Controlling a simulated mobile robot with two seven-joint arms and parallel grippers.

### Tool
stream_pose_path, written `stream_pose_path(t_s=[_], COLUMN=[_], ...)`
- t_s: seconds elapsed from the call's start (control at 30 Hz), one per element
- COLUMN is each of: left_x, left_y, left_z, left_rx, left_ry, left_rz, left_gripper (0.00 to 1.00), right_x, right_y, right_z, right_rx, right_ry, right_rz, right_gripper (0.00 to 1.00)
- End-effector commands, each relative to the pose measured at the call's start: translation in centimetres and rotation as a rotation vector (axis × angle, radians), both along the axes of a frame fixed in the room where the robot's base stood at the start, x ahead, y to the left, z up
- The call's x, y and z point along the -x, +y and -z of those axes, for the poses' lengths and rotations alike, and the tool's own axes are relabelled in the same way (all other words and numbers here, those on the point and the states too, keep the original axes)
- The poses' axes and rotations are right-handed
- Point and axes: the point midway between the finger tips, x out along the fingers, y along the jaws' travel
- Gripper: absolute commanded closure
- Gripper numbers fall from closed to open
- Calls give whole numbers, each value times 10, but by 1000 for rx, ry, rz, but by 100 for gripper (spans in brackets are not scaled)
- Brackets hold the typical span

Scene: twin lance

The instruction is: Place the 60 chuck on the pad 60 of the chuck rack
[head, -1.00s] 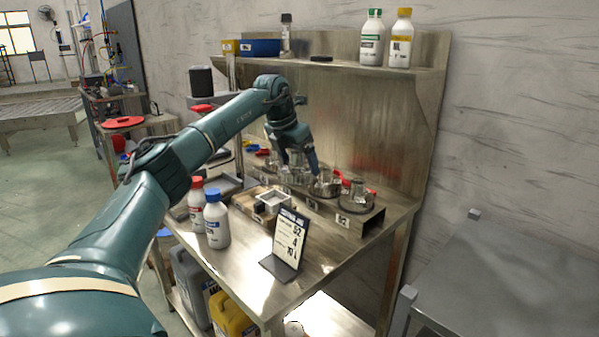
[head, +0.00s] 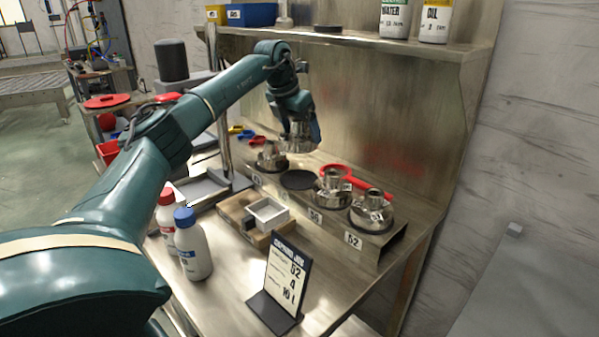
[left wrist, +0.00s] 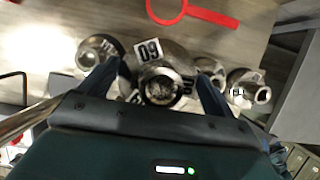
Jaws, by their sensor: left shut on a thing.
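My left gripper (head: 299,128) is shut on a steel chuck (head: 296,145), held in the air above the chuck rack (head: 395,253). In the left wrist view the held chuck (left wrist: 163,88) sits between the two fingers, and its white tag reads 60, upside down. Below it in the head view is a bare dark round pad (head: 297,180); the label in front of it is too small to read surely. Another chuck (head: 271,160) stands to its left. Two more, a chuck (head: 332,190) by label 56 and a chuck (head: 371,213) by label 52, stand to its right. My right gripper is out of view.
A red ring-ended tool (head: 360,182) lies behind the rack. In front are a small grey tray (head: 268,214), a sign (head: 287,275), and red-capped (head: 166,215) and blue-capped bottles (head: 193,250). A shelf (head: 350,42) with bottles hangs above, behind the gripper.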

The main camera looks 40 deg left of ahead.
Motion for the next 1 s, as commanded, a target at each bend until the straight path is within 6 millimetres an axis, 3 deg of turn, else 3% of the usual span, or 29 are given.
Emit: stream_pose_path(t_s=[0.33, 0.57, 0.8, 1.0], left_x=[1, 0, 0, 0], left_y=[0, 0, 0, 0], left_z=[50, 66, 96, 98], left_rx=[0, 1, 2, 2], left_ry=[-1, -3, -3, -5], left_rz=[-1, -1, -1, -1], left_gripper=[62, 62, 62, 62], right_x=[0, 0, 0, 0], right_y=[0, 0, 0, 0], right_z=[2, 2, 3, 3], right_rx=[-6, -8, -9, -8], right_ry=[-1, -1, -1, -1], right_rz=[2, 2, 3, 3], right_gripper=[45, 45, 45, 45])
